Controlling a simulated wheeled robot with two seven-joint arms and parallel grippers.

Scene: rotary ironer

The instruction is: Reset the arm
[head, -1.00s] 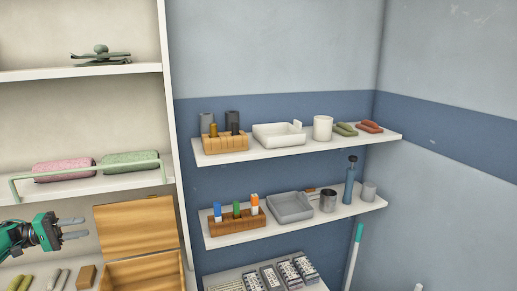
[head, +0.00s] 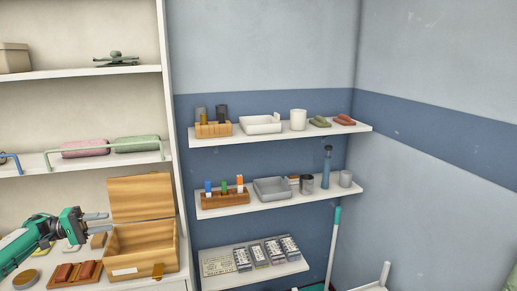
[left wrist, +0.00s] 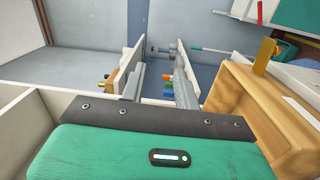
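My left gripper (head: 97,223) comes in from the left on a green and grey arm. It is in front of the left shelf unit, beside the open wooden box (head: 142,246), left of its raised lid. Its two grey fingers are apart with nothing visible between them. The left wrist view shows the same gap between the fingers (left wrist: 160,82), with the wooden box (left wrist: 245,118) to the right. My right gripper is in neither view.
A wooden tray with reddish blocks (head: 74,274) lies left of the box. Wall shelves (head: 275,138) hold a white tray (head: 260,127), a grey tray (head: 272,192) and a blue bottle (head: 327,166). A low shelf (head: 290,268) holds several small packs. Open floor is out of sight.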

